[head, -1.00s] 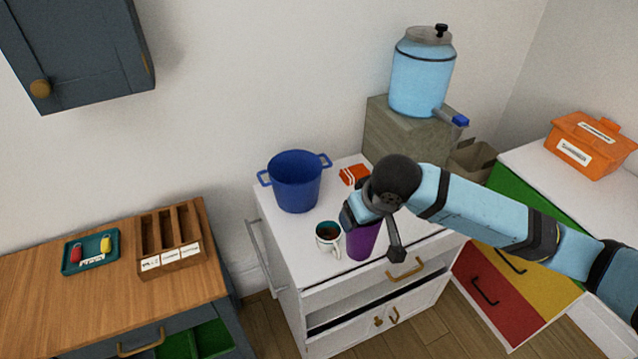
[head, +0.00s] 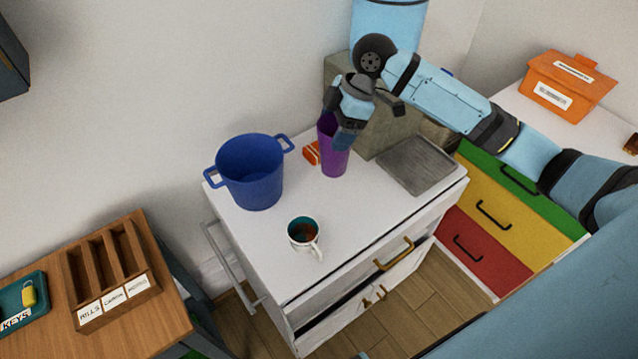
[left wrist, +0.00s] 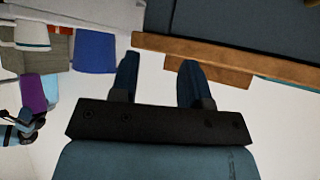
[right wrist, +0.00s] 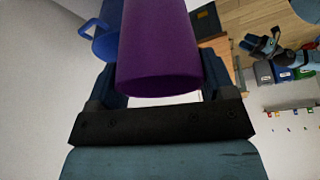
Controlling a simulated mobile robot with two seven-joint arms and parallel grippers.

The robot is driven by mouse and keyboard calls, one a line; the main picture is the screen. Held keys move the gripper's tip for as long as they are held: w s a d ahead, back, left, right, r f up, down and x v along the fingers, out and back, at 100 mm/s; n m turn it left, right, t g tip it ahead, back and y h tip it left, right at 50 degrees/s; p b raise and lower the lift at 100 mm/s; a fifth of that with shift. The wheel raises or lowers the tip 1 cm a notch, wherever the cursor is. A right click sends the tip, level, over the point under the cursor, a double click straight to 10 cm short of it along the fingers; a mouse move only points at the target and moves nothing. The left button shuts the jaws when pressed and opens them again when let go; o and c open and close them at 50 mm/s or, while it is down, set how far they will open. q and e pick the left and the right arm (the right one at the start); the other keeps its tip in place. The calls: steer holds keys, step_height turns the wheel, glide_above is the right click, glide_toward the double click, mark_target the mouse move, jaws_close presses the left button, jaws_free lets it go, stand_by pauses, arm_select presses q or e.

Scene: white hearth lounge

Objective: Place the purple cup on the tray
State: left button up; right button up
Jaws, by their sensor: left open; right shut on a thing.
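The purple cup (head: 335,152) is upright in my right gripper (head: 347,122), which is shut on it. The cup is over the white cabinet top, between the blue pot and the tray; whether its base touches the top is hard to tell. In the right wrist view the purple cup (right wrist: 158,50) fills the space between the fingers. The grey square tray (head: 418,164) lies flat and empty at the right end of the cabinet top, right of the cup. My left gripper (left wrist: 160,82) is open and empty, away from the cup; the head view does not show it.
A blue pot (head: 250,172) stands left of the cup, and an orange packet (head: 311,153) lies close beside it. A white mug (head: 304,236) with dark contents is nearer the front. A stone-coloured block (head: 385,130) bearing a blue dispenser (head: 385,25) stands behind the tray.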

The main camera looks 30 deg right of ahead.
step_height(320, 180, down, 18)
steer(key=shift+r, duration=0.25)
steer(key=shift+s+f, duration=0.1)
steer(key=shift+f, duration=0.05)
steer(key=o, duration=1.1)
